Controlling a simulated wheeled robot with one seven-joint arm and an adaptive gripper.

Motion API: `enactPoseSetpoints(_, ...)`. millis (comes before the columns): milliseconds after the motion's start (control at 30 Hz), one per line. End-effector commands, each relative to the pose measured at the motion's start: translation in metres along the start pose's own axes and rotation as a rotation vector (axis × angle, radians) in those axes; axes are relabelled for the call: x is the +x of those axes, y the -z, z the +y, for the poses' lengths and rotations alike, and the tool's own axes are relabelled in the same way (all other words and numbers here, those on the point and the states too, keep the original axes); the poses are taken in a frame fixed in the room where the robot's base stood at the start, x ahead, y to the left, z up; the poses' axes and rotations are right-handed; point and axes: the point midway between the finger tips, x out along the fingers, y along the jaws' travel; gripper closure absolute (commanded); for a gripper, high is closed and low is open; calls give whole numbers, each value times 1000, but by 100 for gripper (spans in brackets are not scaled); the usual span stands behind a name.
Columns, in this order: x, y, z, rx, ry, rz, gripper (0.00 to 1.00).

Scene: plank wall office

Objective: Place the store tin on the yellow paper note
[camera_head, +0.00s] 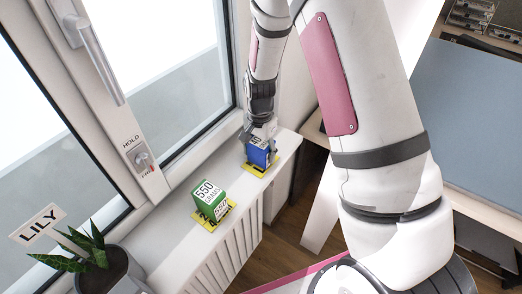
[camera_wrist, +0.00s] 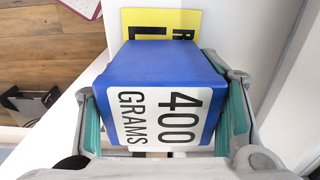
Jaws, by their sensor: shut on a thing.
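A blue tin (camera_head: 258,156) with a white "400 GRAMS" label is between the fingers of my gripper (camera_head: 259,136), at the far end of the white sill. In the wrist view the blue tin (camera_wrist: 165,75) fills the middle, with a finger of my gripper (camera_wrist: 162,112) against each side. A yellow paper note (camera_head: 256,172) with black print lies at the tin's foot; it also shows beyond the tin in the wrist view (camera_wrist: 133,22), partly hidden. I cannot tell whether the tin rests on it. A green "550 GRAMS" tin (camera_head: 208,194) stands on another yellow note (camera_head: 226,209).
The white sill (camera_head: 180,235) runs above a radiator (camera_head: 235,250), beside a window with a handle (camera_head: 93,50). A potted plant (camera_head: 95,255) with a "LILY" sign (camera_head: 39,223) stands at the near left. The sill is bare between the two tins.

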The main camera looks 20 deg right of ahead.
Motion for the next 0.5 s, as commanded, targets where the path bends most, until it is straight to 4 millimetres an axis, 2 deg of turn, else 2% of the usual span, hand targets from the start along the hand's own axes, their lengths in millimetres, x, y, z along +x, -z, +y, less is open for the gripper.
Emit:
enactPoseSetpoints(400,5,1,-1,0,2,1,84)
enactPoseSetpoints(433,5,0,0,0,2,1,36)
enactPoseSetpoints(500,5,0,0,-1,2,1,20)
